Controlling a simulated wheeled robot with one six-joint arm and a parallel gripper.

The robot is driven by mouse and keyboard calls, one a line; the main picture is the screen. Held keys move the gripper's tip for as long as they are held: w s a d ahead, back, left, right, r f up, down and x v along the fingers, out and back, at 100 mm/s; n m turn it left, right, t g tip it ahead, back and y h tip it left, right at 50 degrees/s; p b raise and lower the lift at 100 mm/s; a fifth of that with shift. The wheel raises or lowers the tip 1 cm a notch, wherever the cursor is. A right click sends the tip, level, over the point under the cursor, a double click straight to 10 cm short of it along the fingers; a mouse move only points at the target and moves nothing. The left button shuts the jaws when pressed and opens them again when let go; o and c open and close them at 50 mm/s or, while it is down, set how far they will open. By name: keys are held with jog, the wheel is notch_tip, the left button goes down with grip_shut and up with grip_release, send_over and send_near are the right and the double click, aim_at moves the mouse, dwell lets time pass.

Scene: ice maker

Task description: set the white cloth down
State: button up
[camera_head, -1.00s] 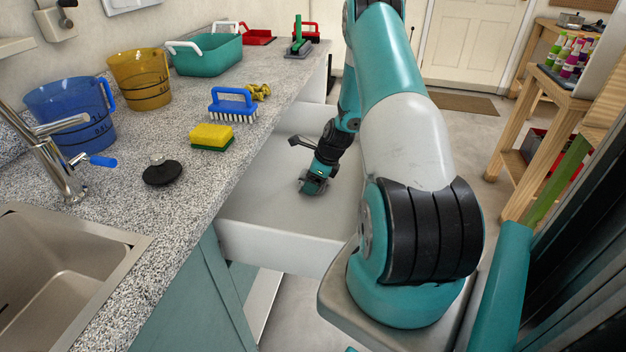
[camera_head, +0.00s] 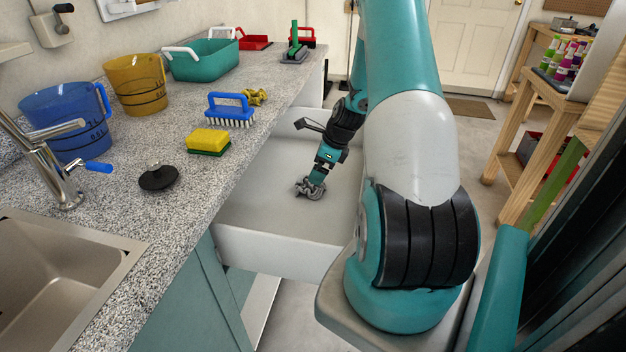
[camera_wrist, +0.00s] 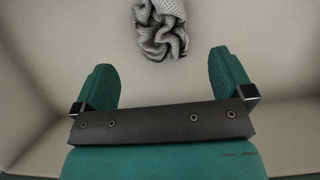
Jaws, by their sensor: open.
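The white cloth, greyish and crumpled in a small heap, lies on the floor of the open white drawer (camera_head: 270,212). In the wrist view the cloth (camera_wrist: 162,28) is at the top middle, ahead of the fingertips and clear of both. My gripper (camera_wrist: 162,62) has its two green fingers wide apart, with only bare drawer floor between them. In the head view my gripper (camera_head: 316,186) points down into the drawer just over the cloth (camera_head: 308,190), and partly hides it.
The drawer's walls stand close around my gripper. The granite counter beside it holds a yellow-green sponge (camera_head: 208,142), a blue brush (camera_head: 231,109), a black sink plug (camera_head: 158,177), buckets and a teal basin (camera_head: 205,60). A wooden shelf (camera_head: 530,110) stands at right.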

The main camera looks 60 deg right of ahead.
jog(key=a+v, duration=0.1)
jog(key=v, duration=0.3)
jog(key=w+a+r+n+y, duration=0.1)
jog(key=w+a+r+n, duration=0.3)
jog(key=a, duration=0.3)
jog(key=w+a+r+n, duration=0.2)
jog(key=a+r+n, duration=0.3)
jog(key=a+n, duration=0.1)
jog(key=s+a+r+n+g, duration=0.1)
jog(key=a+r+n, duration=0.15)
jog(key=a, duration=0.25)
jog(key=s+a+r+n+y, duration=0.1)
jog(key=a+r+n, duration=0.1)
jog(key=a+n, duration=0.3)
jog(key=s+a+r+n+g, duration=0.1)
jog(key=a+r+n, duration=0.1)
jog(key=a, duration=0.4)
jog(key=s+a+r+n+g, duration=0.1)
jog(key=s+a+r+n, duration=0.2)
jog(key=s+a+n, duration=0.5)
jog(key=s+a+r+n+g, duration=0.1)
jog(key=s+a+r+n, duration=0.2)
jog(key=s+a+n, duration=0.5)
jog(key=s+n, duration=0.1)
jog(key=n, duration=0.2)
jog(key=shift+y, duration=0.3)
